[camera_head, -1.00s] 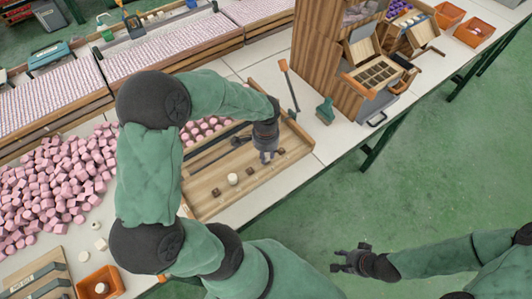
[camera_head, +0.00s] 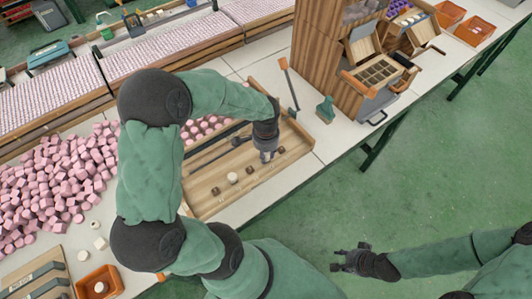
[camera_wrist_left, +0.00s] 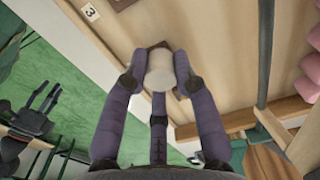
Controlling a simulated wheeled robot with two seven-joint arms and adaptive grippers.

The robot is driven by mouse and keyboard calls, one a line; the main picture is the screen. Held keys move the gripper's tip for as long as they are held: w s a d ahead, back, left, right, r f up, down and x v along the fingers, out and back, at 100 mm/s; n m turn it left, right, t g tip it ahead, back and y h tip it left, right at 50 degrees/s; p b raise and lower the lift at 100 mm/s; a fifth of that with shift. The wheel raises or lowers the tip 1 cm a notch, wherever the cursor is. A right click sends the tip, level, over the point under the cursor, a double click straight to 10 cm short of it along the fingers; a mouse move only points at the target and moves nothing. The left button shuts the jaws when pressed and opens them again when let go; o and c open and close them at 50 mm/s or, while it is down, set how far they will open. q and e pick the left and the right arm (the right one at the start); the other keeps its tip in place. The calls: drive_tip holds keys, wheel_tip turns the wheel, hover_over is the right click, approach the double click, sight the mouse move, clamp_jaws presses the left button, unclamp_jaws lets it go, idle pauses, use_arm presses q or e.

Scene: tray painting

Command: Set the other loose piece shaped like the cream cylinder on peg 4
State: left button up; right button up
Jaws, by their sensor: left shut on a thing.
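My left gripper (camera_head: 267,157) is over the right part of the wooden tray (camera_head: 208,207). In the left wrist view its fingers (camera_wrist_left: 157,75) are shut around a cream cylinder (camera_wrist_left: 160,70). That piece is directly over a dark square peg base (camera_wrist_left: 158,46), partly hidden by it; I cannot tell whether it is seated. Another cream cylinder (camera_head: 232,178) stands in the tray to the left. Dark peg bases show at the left (camera_head: 215,191), in the middle (camera_head: 249,169) and right of the gripper (camera_head: 281,150). My right gripper (camera_head: 350,260) is open and empty, off the table.
A number 3 label (camera_wrist_left: 90,12) is on the tray. Pink pieces (camera_head: 60,180) are heaped at the left. Loose pale pieces (camera_head: 101,243) lie near an orange bin (camera_head: 98,281). A long-handled tool (camera_head: 290,85) and green brush (camera_head: 325,109) lie behind the tray.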

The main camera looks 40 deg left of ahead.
use_arm(q)
drive_tip(key=shift+f, duration=0.15)
drive_tip(key=o, duration=1)
drive_tip(key=shift+c, duration=0.2)
drive_tip(key=shift+o, duration=0.3)
drive_tip(key=o, duration=0.4)
drive_tip(key=shift+r+p, duration=2.45)
drive_tip(key=shift+r, duration=0.6)
